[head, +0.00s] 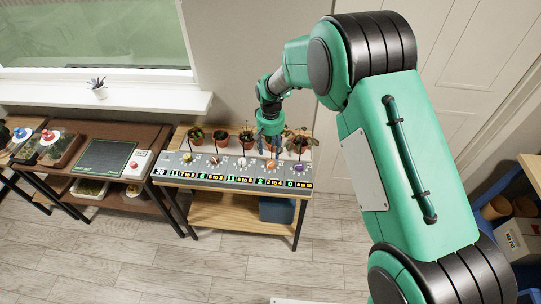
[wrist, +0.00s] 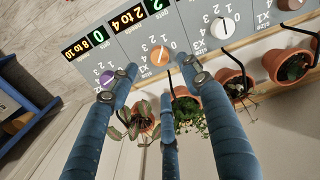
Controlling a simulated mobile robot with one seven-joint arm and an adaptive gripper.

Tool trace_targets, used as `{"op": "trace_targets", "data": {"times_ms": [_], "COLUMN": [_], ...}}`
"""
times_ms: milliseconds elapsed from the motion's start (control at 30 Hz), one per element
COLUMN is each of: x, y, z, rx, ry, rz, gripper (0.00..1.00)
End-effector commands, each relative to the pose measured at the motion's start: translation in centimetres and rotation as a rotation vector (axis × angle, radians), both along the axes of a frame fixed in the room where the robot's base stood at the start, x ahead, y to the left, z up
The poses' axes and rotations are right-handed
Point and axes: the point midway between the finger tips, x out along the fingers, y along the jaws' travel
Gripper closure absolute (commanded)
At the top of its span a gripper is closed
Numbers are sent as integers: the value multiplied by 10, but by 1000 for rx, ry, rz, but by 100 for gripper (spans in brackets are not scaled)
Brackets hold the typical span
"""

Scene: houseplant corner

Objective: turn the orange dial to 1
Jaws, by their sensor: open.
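The orange dial (wrist: 160,56) sits on the grey control panel (wrist: 190,45) in the wrist view, with printed numbers around it. Its pale pointer mark is too small to read against them. In the head view the orange dial (head: 271,164) is small, just below my gripper (head: 269,148). In the wrist view my gripper (wrist: 158,78) is open, its blue fingers spread on either side of the orange dial in the picture. Nothing is between them, and I cannot tell whether any finger touches the dial. The green display (wrist: 155,6) in its column reads 2, beside a yellow "2 to 4".
A purple dial (wrist: 107,77) and a white dial (wrist: 223,27) flank the orange one. Several potted plants (head: 245,139) stand behind the panel, close to my fingers. A scale-like tray (head: 105,156) is on the brown table to the left. The floor in front is clear.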

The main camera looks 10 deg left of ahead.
Motion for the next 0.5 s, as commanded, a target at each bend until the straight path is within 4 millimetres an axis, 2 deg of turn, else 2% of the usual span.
{"op": "trace_targets", "data": {"times_ms": [200,500], "x": [0,-1], "y": [0,0], "z": [26,34], "rx": [0,-1], "ry": [-1,2], "rz": [0,0], "gripper": [52,52]}}
